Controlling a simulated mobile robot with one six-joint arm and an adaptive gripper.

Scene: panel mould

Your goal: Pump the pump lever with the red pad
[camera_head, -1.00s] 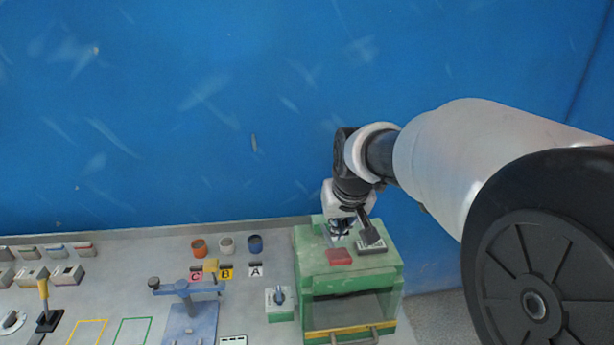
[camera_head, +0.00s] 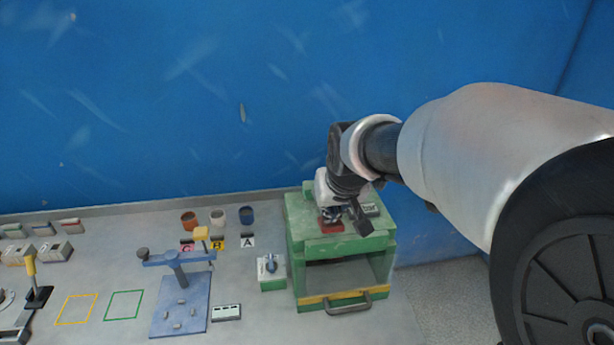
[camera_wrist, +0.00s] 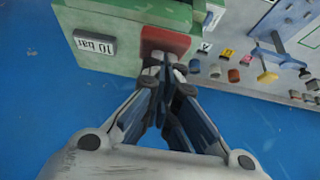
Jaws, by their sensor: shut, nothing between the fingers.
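The red pad (camera_head: 331,227) lies on top of the green box-shaped machine (camera_head: 298,236), near its left front. In the wrist view the red pad (camera_wrist: 172,38) is straight ahead of the fingertips. My gripper (camera_head: 333,213) is shut and empty, pointing down at the pad. In the wrist view the closed fingertips of my gripper (camera_wrist: 160,60) overlap the pad's near edge. I cannot tell whether they touch it. The fingers hide part of the pad.
A "10 bar" plate (camera_wrist: 95,44) sits beside the pad on the machine. A handle (camera_head: 348,304) is on the machine's front. A small switch box (camera_head: 271,272), a blue stand (camera_head: 180,310) and several cups stand left. The blue wall (camera_head: 180,100) is behind.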

